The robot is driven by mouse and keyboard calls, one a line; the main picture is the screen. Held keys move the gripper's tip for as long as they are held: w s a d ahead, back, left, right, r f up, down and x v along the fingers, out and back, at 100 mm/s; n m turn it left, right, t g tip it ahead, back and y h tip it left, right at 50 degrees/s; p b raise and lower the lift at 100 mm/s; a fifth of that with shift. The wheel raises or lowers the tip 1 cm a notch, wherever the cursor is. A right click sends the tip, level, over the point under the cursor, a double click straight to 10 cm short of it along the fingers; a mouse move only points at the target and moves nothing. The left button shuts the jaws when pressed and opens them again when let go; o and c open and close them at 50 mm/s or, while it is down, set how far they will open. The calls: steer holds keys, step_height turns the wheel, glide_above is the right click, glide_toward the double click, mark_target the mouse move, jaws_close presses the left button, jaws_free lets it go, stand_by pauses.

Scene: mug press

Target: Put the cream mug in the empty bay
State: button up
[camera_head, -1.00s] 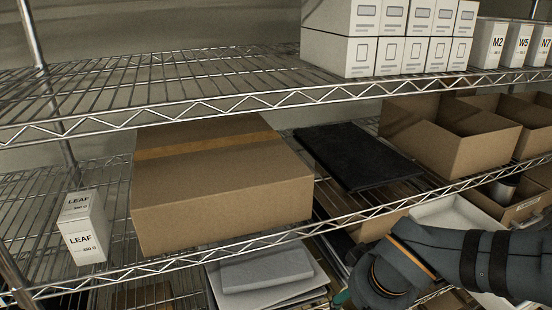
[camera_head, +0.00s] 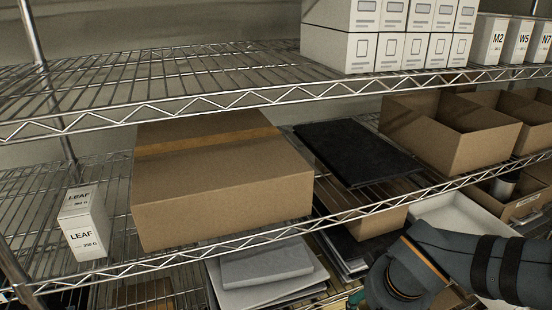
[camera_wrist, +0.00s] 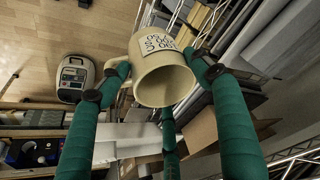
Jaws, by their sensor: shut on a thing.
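The cream mug (camera_wrist: 163,80) is in the wrist view, between the green-wrapped fingers of my gripper (camera_wrist: 152,84). My gripper is shut on it. The mug's open mouth faces the camera, its handle is on the left, and a white label with dark print is on its side. In the head view the mug is hidden. Only a little of a teal finger of my gripper (camera_head: 355,298) shows at the bottom edge, below the middle shelf. I cannot tell which space is the empty bay.
A large cardboard box (camera_head: 220,185), a LEAF carton (camera_head: 84,225) and a black flat case (camera_head: 357,155) rest on the middle wire shelf. Open cardboard bins (camera_head: 450,135) stand at right. Grey flat items (camera_head: 268,272) lie below. The wrist view shows a floor appliance (camera_wrist: 75,77).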

steer(key=shift+w+a+r, duration=0.2)
steer(key=shift+w+a, duration=0.2)
steer(key=shift+w+a+r+n+y, duration=0.15)
steer(key=shift+w+a+n, duration=0.1)
steer(key=shift+a, duration=0.35)
steer(key=shift+w+a+n+y, duration=0.15)
steer(key=shift+a+n, duration=0.1)
steer(key=shift+a, duration=0.3)
steer(key=shift+d, duration=0.15)
steer(key=shift+s+d, duration=0.1)
